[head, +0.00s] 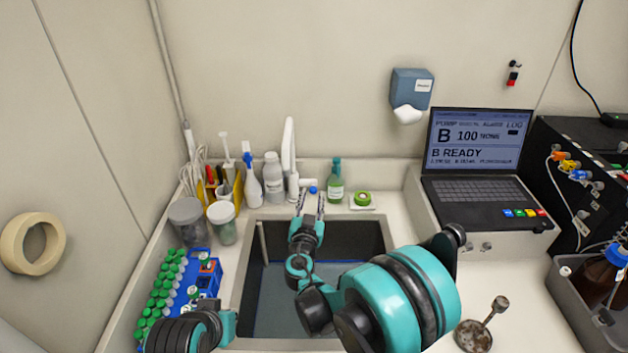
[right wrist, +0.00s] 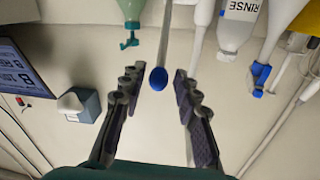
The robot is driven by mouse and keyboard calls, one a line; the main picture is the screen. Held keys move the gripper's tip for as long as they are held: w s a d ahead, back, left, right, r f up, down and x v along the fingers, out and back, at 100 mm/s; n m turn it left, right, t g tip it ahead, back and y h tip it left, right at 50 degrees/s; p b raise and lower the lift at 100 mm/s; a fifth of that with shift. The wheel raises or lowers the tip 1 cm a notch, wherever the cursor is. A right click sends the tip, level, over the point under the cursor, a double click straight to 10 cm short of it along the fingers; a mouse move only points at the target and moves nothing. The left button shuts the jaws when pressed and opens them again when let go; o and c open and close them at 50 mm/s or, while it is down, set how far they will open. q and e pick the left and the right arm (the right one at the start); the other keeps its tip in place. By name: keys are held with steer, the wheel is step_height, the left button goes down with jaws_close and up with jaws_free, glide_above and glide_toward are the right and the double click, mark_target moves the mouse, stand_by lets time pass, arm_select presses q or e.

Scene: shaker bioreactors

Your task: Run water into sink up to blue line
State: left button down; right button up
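The sink (head: 376,236) is a dark rectangular basin set in the white counter. A faint blue line (head: 340,262) shows inside; I cannot tell whether water stands in it. A white tap (head: 289,150) stands behind the sink, with a blue-tipped lever (head: 313,190) at its right. My right gripper (head: 307,197) is open over the sink's back edge, pointing at the lever. In the right wrist view the blue tip (right wrist: 158,78) lies between the parted fingers (right wrist: 158,100), apparently touching neither. Only part of my left arm shows at the lower left; its fingers are not visible.
Bottles, including a RINSE bottle (right wrist: 238,25) and a green bottle (head: 336,186), stand close beside the tap. A green-capped tube rack (head: 205,275) lines the sink's left side. A laptop (head: 478,150) is at the right; a metal stand (head: 475,335) is in front.

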steer(key=w, duration=0.5)
steer(key=w+b, duration=0.1)
steer(key=w, duration=0.1)
steer(key=shift+w+d+r, duration=0.1)
steer(key=shift+w+d, duration=0.15)
steer(key=shift+d, duration=0.15)
jaws_close()
